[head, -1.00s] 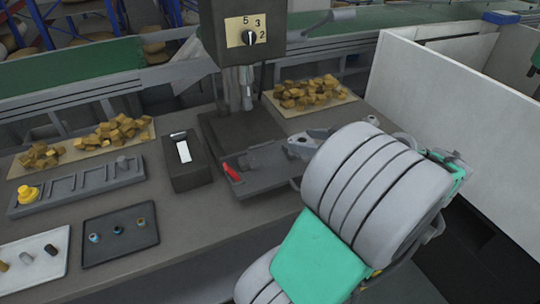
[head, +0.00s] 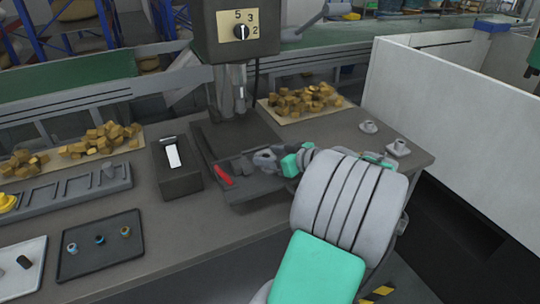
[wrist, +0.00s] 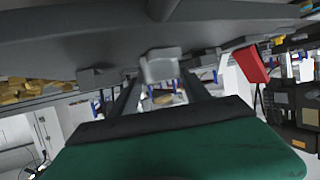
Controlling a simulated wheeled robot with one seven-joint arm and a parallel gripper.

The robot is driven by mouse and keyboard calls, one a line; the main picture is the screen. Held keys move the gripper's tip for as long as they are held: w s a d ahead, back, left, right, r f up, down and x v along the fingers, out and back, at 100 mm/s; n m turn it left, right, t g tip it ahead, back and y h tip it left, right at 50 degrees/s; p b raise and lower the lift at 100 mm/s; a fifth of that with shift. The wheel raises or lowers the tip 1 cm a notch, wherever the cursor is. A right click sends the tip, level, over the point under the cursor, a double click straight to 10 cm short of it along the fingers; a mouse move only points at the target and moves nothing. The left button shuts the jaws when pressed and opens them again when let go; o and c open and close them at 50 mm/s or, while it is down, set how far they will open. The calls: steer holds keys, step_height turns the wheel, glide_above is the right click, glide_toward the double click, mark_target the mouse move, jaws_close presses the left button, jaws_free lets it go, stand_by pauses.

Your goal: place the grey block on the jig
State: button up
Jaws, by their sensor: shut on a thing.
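The jig (head: 238,193) is a dark plate with a red handle (head: 223,175), below the drill press spindle at the bench's front. My gripper (head: 262,162) reaches in from the right, low over the jig's right part. In the wrist view my gripper (wrist: 160,84) is shut on the grey block (wrist: 160,64), which shows between the two dark fingertips, close to a broad dark surface. The red handle also shows there at the right (wrist: 251,65). In the head view I cannot make out the block clearly, nor whether it touches the jig.
The drill press (head: 234,40) stands right behind the jig. A dark switch box (head: 178,168) is at its left. Trays of wooden pieces (head: 300,100) lie behind. Two small grey parts (head: 398,147) sit at the bench's right end. A white partition (head: 450,100) rises on the right.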

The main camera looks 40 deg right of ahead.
steer(key=shift+f, duration=0.1)
steer(key=o, duration=1.4)
steer(key=shift+s+r, duration=0.25)
steer(key=shift+r, duration=0.05)
steer(key=v, duration=1.1)
steer(key=shift+s+r, duration=0.1)
steer(key=shift+s, duration=0.15)
